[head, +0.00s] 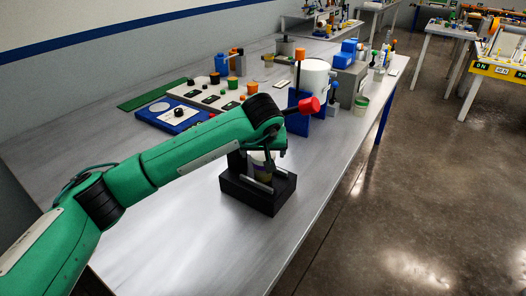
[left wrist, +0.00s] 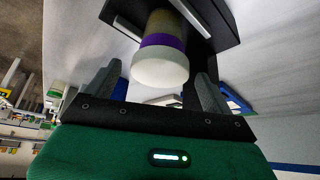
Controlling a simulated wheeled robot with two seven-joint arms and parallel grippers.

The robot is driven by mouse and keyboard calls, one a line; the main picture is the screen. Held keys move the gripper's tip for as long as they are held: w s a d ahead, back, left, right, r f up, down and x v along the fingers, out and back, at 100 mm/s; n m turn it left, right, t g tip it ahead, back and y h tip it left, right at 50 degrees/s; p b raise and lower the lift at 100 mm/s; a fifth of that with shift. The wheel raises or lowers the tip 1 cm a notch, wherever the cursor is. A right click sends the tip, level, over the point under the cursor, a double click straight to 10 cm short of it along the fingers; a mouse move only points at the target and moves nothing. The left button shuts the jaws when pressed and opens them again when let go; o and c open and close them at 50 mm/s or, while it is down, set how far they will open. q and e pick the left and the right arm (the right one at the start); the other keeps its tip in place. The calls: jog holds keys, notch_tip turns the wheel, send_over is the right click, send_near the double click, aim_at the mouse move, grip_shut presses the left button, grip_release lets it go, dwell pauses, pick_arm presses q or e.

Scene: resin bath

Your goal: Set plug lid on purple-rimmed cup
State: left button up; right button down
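The purple-rimmed cup (left wrist: 163,42) stands in a black holder (head: 249,194); its purple band shows clearly in the left wrist view. The white plug lid (left wrist: 160,69) sits at the cup's mouth, against the purple band; whether it is fully seated I cannot tell. In the head view the cup (head: 262,172) is partly hidden by my left gripper (head: 264,156), which is over the holder. In the left wrist view my left gripper (left wrist: 158,94) is open, with one finger on each side of the lid and gaps visible. My right gripper is not in view.
Behind the holder stand a blue stand (head: 302,112), a white pot (head: 314,76) and a small green-banded cup (head: 360,106). Boards with knobs, including a blue one (head: 174,115), lie behind the arm. The front of the table (head: 190,245) is clear.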

pick_arm(q)
jog(key=shift+r, duration=0.1)
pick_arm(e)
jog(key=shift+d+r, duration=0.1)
pick_arm(q)
jog(key=shift+r+p, duration=0.25)
jog(key=shift+p, duration=0.15)
jog(key=shift+r+p, duration=0.4)
jog(key=shift+s+r+b, duration=0.25)
jog(key=shift+r+b, duration=0.2)
jog(key=b+v, duration=0.2)
jog(key=v, duration=0.8)
jog(key=shift+s+r, duration=0.25)
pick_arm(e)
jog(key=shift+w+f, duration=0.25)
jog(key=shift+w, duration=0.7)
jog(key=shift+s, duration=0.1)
